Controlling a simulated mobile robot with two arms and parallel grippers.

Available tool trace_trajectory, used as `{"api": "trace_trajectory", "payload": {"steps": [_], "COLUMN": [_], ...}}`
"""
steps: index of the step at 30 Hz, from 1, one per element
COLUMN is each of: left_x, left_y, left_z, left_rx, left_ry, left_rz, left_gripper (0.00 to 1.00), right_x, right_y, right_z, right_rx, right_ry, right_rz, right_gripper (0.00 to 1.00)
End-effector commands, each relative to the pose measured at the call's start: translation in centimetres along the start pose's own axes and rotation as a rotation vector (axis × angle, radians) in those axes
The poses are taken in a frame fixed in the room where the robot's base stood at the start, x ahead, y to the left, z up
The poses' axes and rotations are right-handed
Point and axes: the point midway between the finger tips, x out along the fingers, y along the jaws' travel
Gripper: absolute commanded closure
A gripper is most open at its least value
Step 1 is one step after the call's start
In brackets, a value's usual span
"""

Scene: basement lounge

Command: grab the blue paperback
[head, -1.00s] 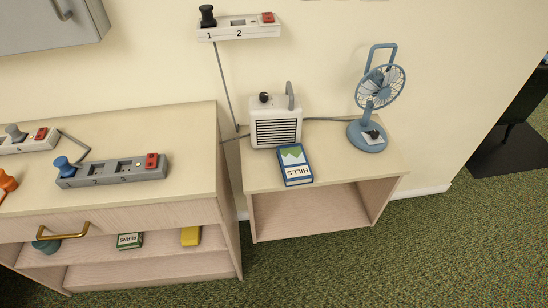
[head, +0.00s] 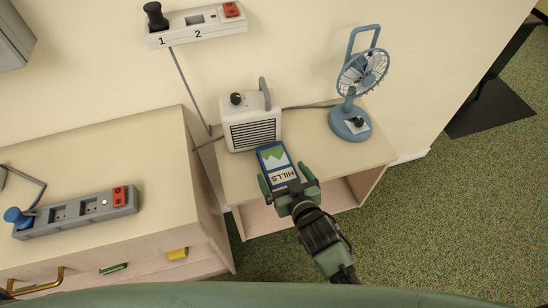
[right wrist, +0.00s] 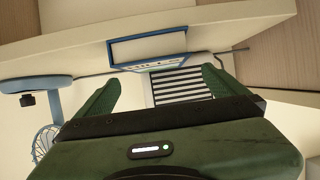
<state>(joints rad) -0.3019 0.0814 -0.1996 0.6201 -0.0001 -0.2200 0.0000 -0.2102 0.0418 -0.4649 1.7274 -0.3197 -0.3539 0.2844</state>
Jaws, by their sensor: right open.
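The blue paperback (head: 278,164), with a green and white cover marked HILLS, lies on the small side table (head: 238,185) in front of the white heater. Its near end reaches the table's front edge. My right gripper (head: 290,183) is open at that near end, with one finger on each side in the head view. In the right wrist view the book (right wrist: 148,49) shows its edge beyond the open fingers (right wrist: 155,88), apart from them. I cannot tell how far the fingers overlap it. My left gripper is not in view.
The white heater (head: 250,130) stands just behind the book. A blue fan (head: 350,122) stands to its right. A cabinet (head: 100,160) on the left bears a grey power strip (head: 80,212). Another strip (head: 195,25) is on the wall. Open carpet lies to the right.

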Motion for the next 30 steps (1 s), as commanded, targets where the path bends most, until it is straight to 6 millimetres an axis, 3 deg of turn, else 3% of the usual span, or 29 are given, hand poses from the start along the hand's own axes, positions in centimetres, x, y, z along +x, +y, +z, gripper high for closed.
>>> {"api": "trace_trajectory", "payload": {"steps": [15, 24, 30], "left_x": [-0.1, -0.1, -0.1], "left_y": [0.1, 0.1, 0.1], "left_z": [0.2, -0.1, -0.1], "left_rx": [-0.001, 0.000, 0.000], "left_ry": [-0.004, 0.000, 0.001], "left_rz": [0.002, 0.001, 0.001], "left_gripper": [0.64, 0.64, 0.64], "right_x": [6.5, 7.0, 7.0], "right_y": [0.5, 0.5, 0.5], "right_z": [0.7, 0.8, 0.8], "right_rx": [0.000, 0.000, 0.000], "right_ry": [-0.001, -0.002, -0.002], "right_rz": [0.000, 0.000, 0.000], "right_gripper": [0.00, 0.00, 0.56]}}
